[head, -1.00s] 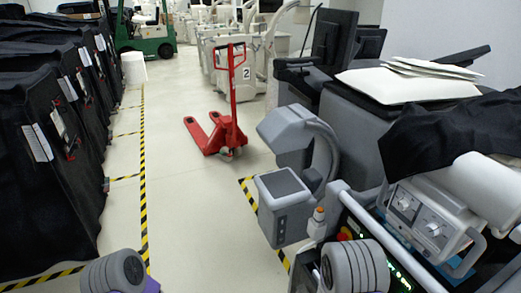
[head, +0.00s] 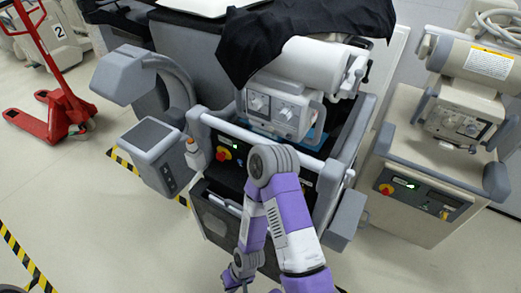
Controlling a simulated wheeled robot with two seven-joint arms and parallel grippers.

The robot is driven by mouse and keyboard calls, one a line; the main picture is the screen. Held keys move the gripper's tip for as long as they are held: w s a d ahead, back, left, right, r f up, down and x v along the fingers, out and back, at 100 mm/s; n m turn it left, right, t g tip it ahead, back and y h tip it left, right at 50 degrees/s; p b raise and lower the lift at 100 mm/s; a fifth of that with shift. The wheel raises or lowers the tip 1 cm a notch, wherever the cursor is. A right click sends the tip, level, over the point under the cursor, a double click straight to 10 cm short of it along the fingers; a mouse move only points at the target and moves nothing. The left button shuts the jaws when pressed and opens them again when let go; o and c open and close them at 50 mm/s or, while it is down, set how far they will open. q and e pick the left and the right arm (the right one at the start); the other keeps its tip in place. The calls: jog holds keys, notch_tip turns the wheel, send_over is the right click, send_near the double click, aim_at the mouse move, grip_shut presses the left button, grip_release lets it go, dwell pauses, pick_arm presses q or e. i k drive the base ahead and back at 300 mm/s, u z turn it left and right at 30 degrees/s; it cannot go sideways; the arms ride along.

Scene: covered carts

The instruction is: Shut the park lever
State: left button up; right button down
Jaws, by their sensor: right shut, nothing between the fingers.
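The grey cart (head: 215,215) with a white front rail stands in the middle of the head view. I cannot make out a part that is clearly the park lever; my right arm covers some of the cart's front. My right arm bends down before the cart, and my right gripper (head: 238,282) is low by the bottom edge, small and dark, shut and empty. I cannot tell whether it touches the cart. My left gripper is not in view.
A grey arm unit with a box head (head: 150,138) juts out on the cart's left. A beige cart (head: 420,190) stands close on the right. A red pallet jack (head: 62,110) is far left, with open floor before it.

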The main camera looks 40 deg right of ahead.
aim_at(350, 174)
jog(key=z, duration=2.05)
jog(key=k, duration=0.25)
jog(key=z, duration=0.2)
